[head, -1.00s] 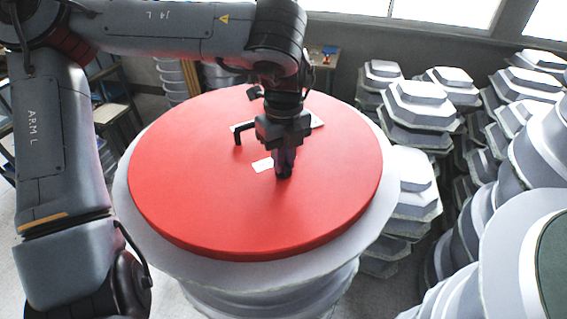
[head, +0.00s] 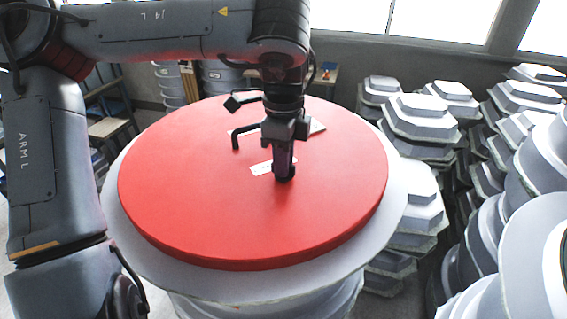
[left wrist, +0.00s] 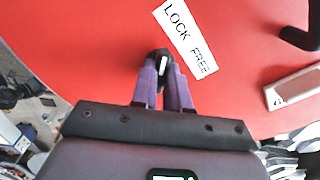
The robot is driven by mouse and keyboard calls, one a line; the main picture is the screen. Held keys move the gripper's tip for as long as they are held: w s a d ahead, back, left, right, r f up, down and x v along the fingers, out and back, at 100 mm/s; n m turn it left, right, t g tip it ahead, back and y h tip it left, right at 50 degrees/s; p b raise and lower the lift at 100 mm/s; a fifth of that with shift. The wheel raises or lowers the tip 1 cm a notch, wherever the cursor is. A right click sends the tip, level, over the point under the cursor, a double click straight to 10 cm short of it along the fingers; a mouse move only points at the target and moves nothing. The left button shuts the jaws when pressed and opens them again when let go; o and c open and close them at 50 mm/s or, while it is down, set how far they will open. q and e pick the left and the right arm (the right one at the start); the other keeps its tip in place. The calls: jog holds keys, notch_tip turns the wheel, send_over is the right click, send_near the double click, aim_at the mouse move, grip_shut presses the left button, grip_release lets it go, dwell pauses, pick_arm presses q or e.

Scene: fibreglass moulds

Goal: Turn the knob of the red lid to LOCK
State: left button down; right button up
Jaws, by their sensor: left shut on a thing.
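The round red lid (head: 210,205) lies flat in the head view. My left gripper (head: 284,176) points straight down at it, right of centre. In the left wrist view its two purple fingers (left wrist: 164,78) are shut on a small black knob (left wrist: 160,56) with a white mark. The mark runs nearly upright in that picture. A white label (left wrist: 184,38) reading LOCK and FREE lies beside the knob, LOCK at the upper left, FREE at the lower right. In the head view the knob is mostly hidden by the fingers. My right gripper is out of view.
A bent black handle (head: 237,137) rises from the lid left of my gripper. A pale plate (head: 317,128) lies behind. The lid sits on a white round mould (head: 385,215). Stacked grey moulds (head: 415,115) crowd the right; shelves (head: 108,125) stand at the left.

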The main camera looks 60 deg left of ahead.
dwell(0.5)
pick_arm(q)
jog(key=c, duration=1.1)
grip_release()
jog(key=shift+r, duration=0.15)
jog(key=shift+r, duration=0.3)
notch_tip(320, 180, up, 6)
jog(key=shift+f+p, duration=0.15)
jog(key=shift+p, duration=0.4)
jog(key=shift+r+p, duration=2)
jog(key=shift+r, duration=0.15)
jog(key=shift+s, duration=0.1)
